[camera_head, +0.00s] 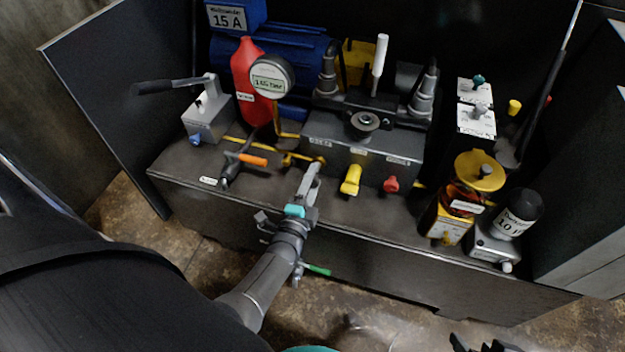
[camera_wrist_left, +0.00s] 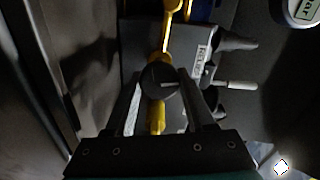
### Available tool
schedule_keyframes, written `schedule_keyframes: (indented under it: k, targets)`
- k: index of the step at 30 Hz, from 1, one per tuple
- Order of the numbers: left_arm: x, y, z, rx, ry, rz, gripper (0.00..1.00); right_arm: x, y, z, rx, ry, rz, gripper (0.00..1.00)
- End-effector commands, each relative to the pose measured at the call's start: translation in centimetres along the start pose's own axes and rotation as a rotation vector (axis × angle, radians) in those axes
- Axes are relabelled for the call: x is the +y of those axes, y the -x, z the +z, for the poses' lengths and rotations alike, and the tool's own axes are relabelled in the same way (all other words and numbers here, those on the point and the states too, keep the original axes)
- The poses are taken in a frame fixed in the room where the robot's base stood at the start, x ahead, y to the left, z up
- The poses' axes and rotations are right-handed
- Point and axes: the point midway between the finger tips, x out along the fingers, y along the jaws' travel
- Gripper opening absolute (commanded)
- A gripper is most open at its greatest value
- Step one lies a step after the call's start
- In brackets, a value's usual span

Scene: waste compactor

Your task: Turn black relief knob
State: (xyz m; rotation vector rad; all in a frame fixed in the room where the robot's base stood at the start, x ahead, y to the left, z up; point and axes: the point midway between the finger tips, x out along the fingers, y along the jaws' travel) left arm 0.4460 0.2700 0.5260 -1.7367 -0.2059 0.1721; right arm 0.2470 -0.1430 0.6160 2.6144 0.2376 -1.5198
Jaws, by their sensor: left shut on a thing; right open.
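The black relief knob (camera_wrist_left: 158,84) shows in the left wrist view as a round dark disc with a pale line across it. It sits on a yellow pipe fitting, beside a white label (camera_wrist_left: 203,62). My left gripper (camera_wrist_left: 160,78) is shut on the knob, with one finger on each side. In the head view my left gripper (camera_head: 315,168) reaches the bench front below the grey block, and its fingers mostly hide the knob. My right gripper (camera_head: 480,344) is open at the bottom edge, partly cut off, away from the bench.
A yellow handle (camera_head: 350,180) and a red knob (camera_head: 391,184) stand right of my left gripper. An orange-handled valve (camera_head: 252,160) is to its left. A red bottle (camera_head: 250,85), a gauge (camera_head: 271,77) and a lever pump (camera_head: 207,112) stand behind. The floor before the bench is mostly free.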

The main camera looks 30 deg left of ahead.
Motion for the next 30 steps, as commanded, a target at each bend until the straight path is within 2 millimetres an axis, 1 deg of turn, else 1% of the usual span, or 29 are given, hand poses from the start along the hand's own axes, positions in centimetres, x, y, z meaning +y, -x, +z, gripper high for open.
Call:
schedule_keyframes:
  k: [6, 12, 27, 28, 30]
  targets:
    - [0.13, 0.05, 0.01, -0.001, -0.108, 0.002, 0.0, -0.22, -0.2, -0.25, 0.018, 0.001, -0.006, 0.5]
    - [0.15, 0.04, 0.02, -0.001, -0.161, 0.002, 0.0, -0.34, -0.3, -0.45, 0.032, 0.002, -0.009, 0.5]
    - [0.14, 0.04, 0.01, 0.0, -0.176, 0.002, 0.0, -0.38, -0.35, -0.3, 0.03, 0.004, -0.01, 0.5]
    - [0.14, 0.04, 0.01, 0.0, -0.176, 0.002, 0.57, -0.37, -0.36, -0.3, 0.03, 0.004, -0.01, 0.5]
    - [0.14, 0.04, 0.01, 0.0, -0.175, 0.002, 0.65, -0.37, -0.36, -0.29, 0.029, 0.004, -0.01, 0.5]
